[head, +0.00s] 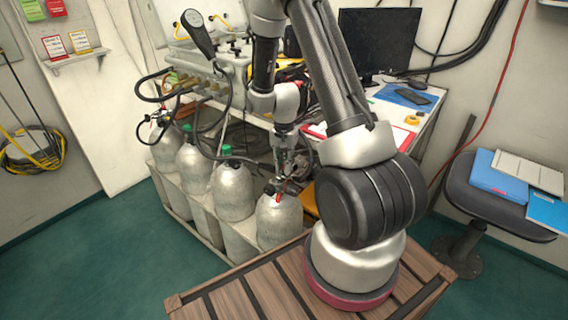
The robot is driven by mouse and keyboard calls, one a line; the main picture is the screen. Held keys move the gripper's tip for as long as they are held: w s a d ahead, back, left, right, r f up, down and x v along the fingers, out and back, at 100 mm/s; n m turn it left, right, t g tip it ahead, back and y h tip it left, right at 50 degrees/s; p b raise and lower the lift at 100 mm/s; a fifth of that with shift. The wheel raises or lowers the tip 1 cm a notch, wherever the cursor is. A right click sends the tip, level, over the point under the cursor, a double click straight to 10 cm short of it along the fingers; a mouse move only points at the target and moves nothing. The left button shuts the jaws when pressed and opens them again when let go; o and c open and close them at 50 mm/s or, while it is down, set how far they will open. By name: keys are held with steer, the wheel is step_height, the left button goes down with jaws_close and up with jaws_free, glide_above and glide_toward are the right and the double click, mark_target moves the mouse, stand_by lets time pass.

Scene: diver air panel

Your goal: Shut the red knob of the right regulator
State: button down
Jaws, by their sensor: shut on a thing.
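The rightmost silver tank (279,224) stands at the front end of the row. Its regulator, dark and small in the picture, sits on top, and a bit of the red knob (281,197) shows there. My fingers and arm hide part of the regulator, and the knob's turn cannot be read.
More silver tanks (234,192) stand in a rack to the left, with black hoses above them. The air panel (205,66) is behind. A desk with a monitor (376,40) is at the back right. A stool (480,208) with folders stands right. Green floor is free at left.

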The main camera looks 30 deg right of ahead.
stand_by(0.3)
steer(key=c, duration=1.3)
jaws_free()
steer(key=shift+c, duration=0.2)
step_height(320, 180, up, 12)
